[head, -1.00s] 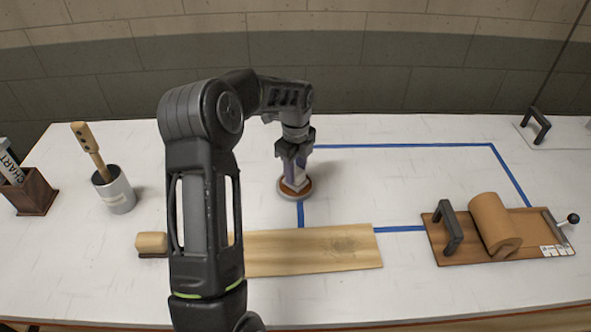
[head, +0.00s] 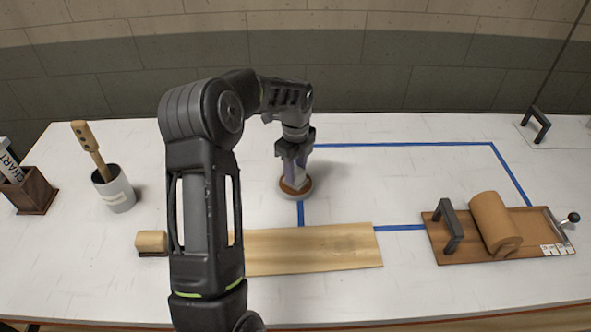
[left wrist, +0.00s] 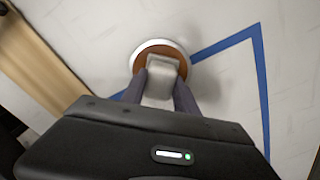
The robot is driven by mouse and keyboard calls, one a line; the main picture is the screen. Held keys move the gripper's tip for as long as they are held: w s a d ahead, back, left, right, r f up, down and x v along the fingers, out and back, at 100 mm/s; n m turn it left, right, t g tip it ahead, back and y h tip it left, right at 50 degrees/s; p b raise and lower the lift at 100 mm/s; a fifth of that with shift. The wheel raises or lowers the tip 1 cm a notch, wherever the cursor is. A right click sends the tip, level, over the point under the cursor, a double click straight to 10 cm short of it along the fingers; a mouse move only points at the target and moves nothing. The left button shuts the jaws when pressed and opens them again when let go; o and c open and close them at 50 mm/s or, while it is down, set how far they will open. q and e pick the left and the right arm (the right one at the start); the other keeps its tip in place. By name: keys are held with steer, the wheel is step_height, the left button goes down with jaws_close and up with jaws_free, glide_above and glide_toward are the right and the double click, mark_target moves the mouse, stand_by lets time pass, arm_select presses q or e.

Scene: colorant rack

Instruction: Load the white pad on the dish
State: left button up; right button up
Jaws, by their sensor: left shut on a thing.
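My left gripper (head: 293,160) points down at the back middle of the table, shut on a pale grey block-shaped grip (left wrist: 160,85). Directly below the fingers is a brown round disc (head: 293,187) with a white round edge (head: 304,194) around it. In the left wrist view the white edge (left wrist: 150,44) shows as a crescent beyond the brown. The block stands over the brown disc and looks upright. I cannot tell which part is the pad and which the dish, or whether they press together. My right gripper is not in view.
A wooden board (head: 320,245) lies in front, a small wooden block (head: 152,241) to its left. A brown board (head: 480,257) with a roll lies right. Blue tape (head: 400,146) borders clear table.

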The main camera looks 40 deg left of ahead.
mark_target(296, 170)
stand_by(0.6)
arm_select(q)
steer(key=shift+r+p, duration=1.65)
steer(key=shift+r, duration=1.85)
